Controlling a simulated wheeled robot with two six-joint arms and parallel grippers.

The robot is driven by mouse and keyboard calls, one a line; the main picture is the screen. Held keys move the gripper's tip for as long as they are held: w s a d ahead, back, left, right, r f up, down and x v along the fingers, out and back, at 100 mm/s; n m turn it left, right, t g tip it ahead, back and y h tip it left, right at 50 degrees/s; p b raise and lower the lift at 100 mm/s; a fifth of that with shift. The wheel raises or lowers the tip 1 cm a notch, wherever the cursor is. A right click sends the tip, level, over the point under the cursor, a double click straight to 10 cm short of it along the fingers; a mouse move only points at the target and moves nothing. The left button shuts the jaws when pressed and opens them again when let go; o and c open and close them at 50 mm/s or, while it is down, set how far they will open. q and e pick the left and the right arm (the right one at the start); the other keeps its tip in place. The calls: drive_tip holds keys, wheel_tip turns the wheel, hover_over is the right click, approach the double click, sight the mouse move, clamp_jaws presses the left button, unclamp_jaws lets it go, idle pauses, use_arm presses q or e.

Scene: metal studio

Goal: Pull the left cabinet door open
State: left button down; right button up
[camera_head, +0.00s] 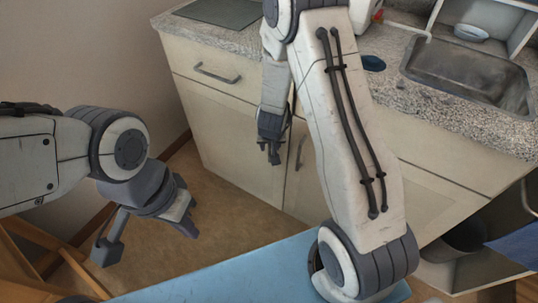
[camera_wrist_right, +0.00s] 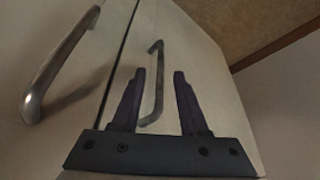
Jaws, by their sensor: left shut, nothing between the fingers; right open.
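The left cabinet door (camera_head: 232,140) is a pale panel under a drawer, and it looks closed. Its metal handle (camera_wrist_right: 153,88) shows in the right wrist view, upright between the fingers of my right gripper (camera_wrist_right: 158,75). In that view the handle lies beyond the open fingers; I cannot tell whether they touch it. In the head view my right gripper (camera_head: 271,155) is in front of the door's right edge, and its arm hides part of the cabinet. My left gripper (camera_head: 186,222) is shut and empty over the floor, left of the cabinet.
The other door's handle (camera_wrist_right: 60,65) is beside the gap between the doors. A drawer handle (camera_head: 217,75) is above the left door. A blue surface (camera_head: 240,270) lies in front, and a wooden frame (camera_head: 60,260) stands at lower left. The floor before the left door is clear.

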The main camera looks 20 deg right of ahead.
sight(270, 150)
drive_tip(key=b+x, duration=0.1)
drive_tip(key=x, duration=0.3)
drive_tip(key=shift+f, duration=0.2)
clamp_jaws()
idle(1.2)
